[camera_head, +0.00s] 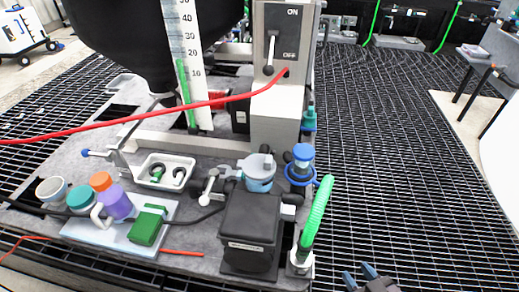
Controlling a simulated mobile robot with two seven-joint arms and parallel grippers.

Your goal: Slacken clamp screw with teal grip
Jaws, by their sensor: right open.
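A small teal grip (309,120) stands upright at the right edge of the bench, beside the grey switch column; it looks like the clamp screw's grip, but its lower part is too small to make out. My right gripper (359,276) is at the bottom edge, right of the bench, over the dark floor grating. Its two blue-grey fingertips are apart with nothing between them. It is well in front of the teal grip and apart from it. My left gripper is not in view.
A green-sleeved upright handle (317,212) and a blue-capped fitting (303,158) stand between my right gripper and the teal grip. A black box (251,232) and a grey-blue clamped fitting (259,172) are left of them. A red hose (150,117) crosses the bench. The grating (410,160) at right is clear.

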